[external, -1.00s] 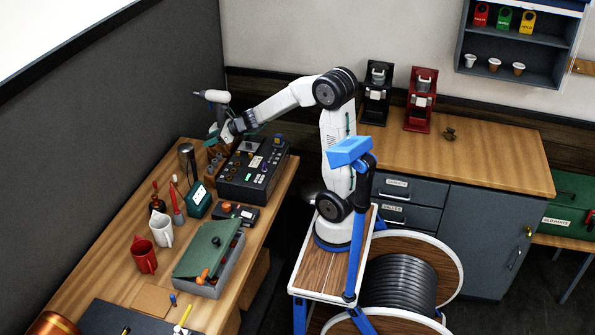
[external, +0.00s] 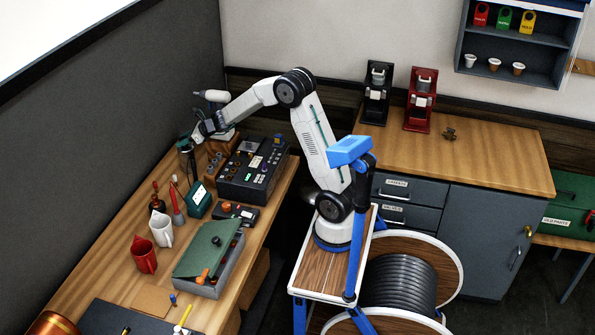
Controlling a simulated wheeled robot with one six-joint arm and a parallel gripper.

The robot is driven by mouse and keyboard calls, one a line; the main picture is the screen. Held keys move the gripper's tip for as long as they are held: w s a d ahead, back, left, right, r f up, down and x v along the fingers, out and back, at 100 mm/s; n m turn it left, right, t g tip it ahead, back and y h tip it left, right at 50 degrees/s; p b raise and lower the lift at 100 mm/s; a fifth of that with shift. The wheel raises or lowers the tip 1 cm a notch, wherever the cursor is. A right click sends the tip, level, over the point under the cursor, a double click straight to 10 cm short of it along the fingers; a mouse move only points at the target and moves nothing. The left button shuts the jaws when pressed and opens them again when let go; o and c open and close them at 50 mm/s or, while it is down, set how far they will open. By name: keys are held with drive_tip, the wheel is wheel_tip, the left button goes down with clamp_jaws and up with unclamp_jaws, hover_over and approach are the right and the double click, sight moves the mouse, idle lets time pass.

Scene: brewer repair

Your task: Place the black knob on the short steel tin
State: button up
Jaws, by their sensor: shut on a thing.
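My gripper (external: 186,146) is at the far left end of the wooden bench, pointing down, with its fingers together. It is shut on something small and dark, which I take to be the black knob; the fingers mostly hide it. I cannot tell whether the knob touches the tin.
A wooden block rack (external: 216,152) and a black control panel (external: 253,172) stand right of the tin. A green meter (external: 199,200) is in front of it. A white lamp-like head (external: 211,95) hangs close by the arm.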

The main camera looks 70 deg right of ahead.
drive_tip(key=shift+f, duration=0.15)
drive_tip(key=o, duration=1)
drive_tip(key=shift+f, duration=0.1)
drive_tip(key=shift+c, duration=0.2)
